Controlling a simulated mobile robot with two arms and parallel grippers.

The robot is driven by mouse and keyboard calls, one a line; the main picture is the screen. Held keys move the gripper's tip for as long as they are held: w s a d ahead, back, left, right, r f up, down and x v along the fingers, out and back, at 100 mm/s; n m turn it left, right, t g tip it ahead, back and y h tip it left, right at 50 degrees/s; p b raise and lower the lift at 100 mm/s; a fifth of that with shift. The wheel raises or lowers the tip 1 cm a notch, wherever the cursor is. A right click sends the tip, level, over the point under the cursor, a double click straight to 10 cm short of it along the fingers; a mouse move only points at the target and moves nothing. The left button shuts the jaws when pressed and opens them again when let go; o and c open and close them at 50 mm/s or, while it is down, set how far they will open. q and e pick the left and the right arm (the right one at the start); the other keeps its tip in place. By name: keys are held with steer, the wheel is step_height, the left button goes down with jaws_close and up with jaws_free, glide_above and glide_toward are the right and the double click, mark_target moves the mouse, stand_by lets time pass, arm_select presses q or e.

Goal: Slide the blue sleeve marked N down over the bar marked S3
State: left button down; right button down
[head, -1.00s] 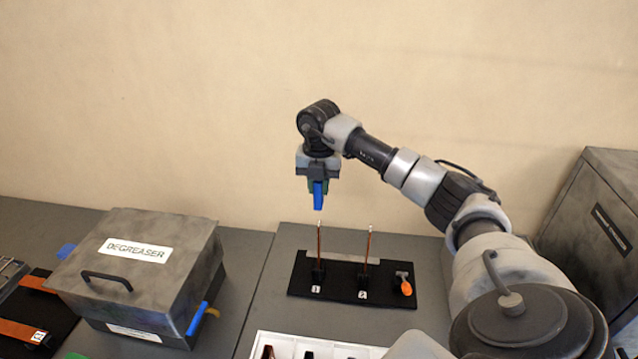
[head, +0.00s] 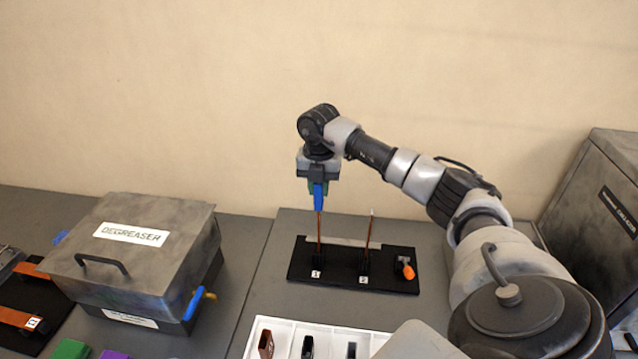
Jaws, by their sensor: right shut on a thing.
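My right gripper (head: 318,184) is shut on a blue sleeve (head: 318,199) and holds it upright, pointing down. A copper-coloured bar (head: 319,228) stands upright below it, in the holder on the black board marked 1. The sleeve's lower end overlaps the top of this bar in the head view; I cannot tell whether it is around the bar or in front of it. A second bar (head: 368,232) stands bare at the place marked 2. The sleeve's letter and the bars' S marks are not readable. My left gripper is not in view.
The black board (head: 340,281) also carries an orange-handled item (head: 405,268). A white tray (head: 268,323) with several sleeves stands in front. A grey degreaser box (head: 137,258) is at left, a grey cabinet (head: 597,200) at right. The wall is behind.

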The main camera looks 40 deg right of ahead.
mark_target(319, 201)
steer(key=shift+f+b, duration=1.35)
steer(key=shift+f, duration=1.1)
steer(key=shift+c, duration=2.3)
jaws_free()
steer(key=shift+r, duration=0.1)
steer(key=shift+r+p, duration=2.95)
steer(key=shift+r, duration=1)
steer(key=shift+f, duration=0.1)
